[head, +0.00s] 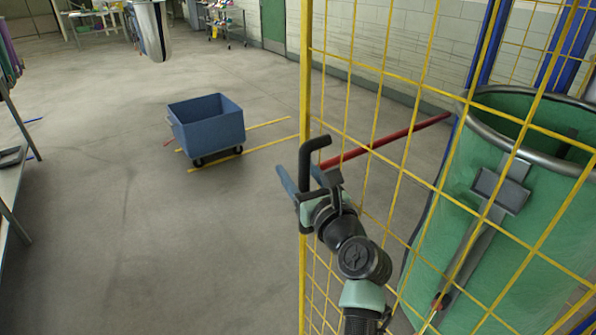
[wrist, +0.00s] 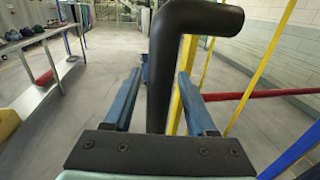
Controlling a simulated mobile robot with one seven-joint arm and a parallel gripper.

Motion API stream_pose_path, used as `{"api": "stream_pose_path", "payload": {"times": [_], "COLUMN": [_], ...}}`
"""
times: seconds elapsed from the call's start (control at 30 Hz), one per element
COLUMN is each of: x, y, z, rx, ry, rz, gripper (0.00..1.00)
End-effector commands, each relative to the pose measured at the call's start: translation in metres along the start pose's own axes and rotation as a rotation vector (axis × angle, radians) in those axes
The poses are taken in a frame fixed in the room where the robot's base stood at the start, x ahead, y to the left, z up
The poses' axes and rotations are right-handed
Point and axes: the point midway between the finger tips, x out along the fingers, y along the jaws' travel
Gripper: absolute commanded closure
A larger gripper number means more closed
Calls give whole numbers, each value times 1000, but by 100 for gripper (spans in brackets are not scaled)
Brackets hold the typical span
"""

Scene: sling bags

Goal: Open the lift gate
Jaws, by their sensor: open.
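The lift gate is a yellow wire-mesh panel (head: 398,82) with a thick yellow upright (head: 306,70) at its left edge. A bent black handle (head: 316,144) is at that upright; it also shows large in the wrist view (wrist: 200,17). My gripper (head: 300,177) is open at the handle. In the wrist view its two blue fingers (wrist: 159,78) stand on either side of the handle's vertical part, with a visible gap on each side. The handle's lower end is hidden behind my gripper's body.
Behind the mesh stand a green sling bag (head: 460,190) with a metal rim and a red bar (head: 395,138). A blue wheeled bin (head: 207,124) stands on the open floor to the left. A table (head: 12,180) is at the far left edge.

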Motion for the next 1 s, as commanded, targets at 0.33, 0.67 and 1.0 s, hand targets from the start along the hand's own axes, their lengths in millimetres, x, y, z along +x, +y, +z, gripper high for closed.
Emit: {"api": "stream_pose_path", "payload": {"times": [0.33, 0.67, 1.0], "x": [0, 0, 0], "y": [0, 0, 0], "z": [0, 0, 0], "rx": [0, 0, 0], "ry": [0, 0, 0], "rz": [0, 0, 0], "gripper": [81, 100, 100]}}
